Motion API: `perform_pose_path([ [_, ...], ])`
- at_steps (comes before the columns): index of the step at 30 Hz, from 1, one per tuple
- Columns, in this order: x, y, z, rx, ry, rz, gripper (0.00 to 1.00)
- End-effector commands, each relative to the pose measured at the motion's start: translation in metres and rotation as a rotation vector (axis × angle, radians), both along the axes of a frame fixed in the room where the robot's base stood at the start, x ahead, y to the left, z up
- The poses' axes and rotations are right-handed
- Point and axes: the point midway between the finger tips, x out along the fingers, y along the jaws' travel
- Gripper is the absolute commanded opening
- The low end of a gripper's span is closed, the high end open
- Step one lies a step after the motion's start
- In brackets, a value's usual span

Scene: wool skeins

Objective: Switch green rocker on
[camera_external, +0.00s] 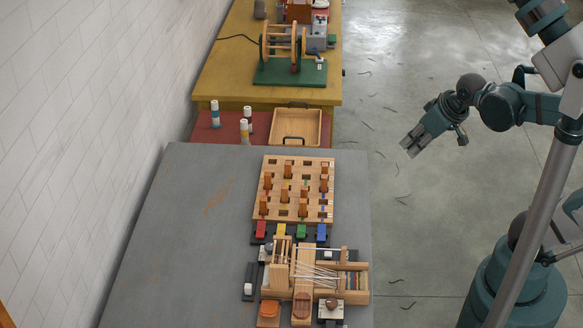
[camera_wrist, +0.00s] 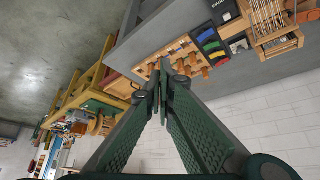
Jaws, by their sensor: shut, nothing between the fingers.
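A green rocker (camera_external: 301,231) sits in a row of coloured rockers at the near edge of a wooden peg board, between a yellow one (camera_external: 281,230) and a blue one (camera_external: 321,233). It also shows in the wrist view (camera_wrist: 211,46). Its tilt is too small to read. My gripper (camera_external: 411,146) is in the air over the floor, right of the grey table and well apart from the rocker. In the wrist view my gripper (camera_wrist: 160,68) has its fingertips together with nothing between them.
The peg board (camera_external: 328,190) with upright wooden pegs lies behind the rockers. A small wooden loom (camera_external: 303,270) stands close in front of them. A red rocker (camera_external: 261,229) is at the row's left end. The grey table (camera_external: 190,230) is bare on its left side.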

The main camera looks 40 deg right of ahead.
Motion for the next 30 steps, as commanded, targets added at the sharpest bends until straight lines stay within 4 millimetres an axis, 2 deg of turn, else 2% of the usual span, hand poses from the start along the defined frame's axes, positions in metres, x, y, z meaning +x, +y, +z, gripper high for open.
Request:
perform_pose_path([
  [13, 0.036, 0.023, 0.0, -0.002, 0.094, 0.091, 0.0],
  [30, 0.082, 0.056, -0.011, -0.001, 0.212, 0.215, 0.0],
])
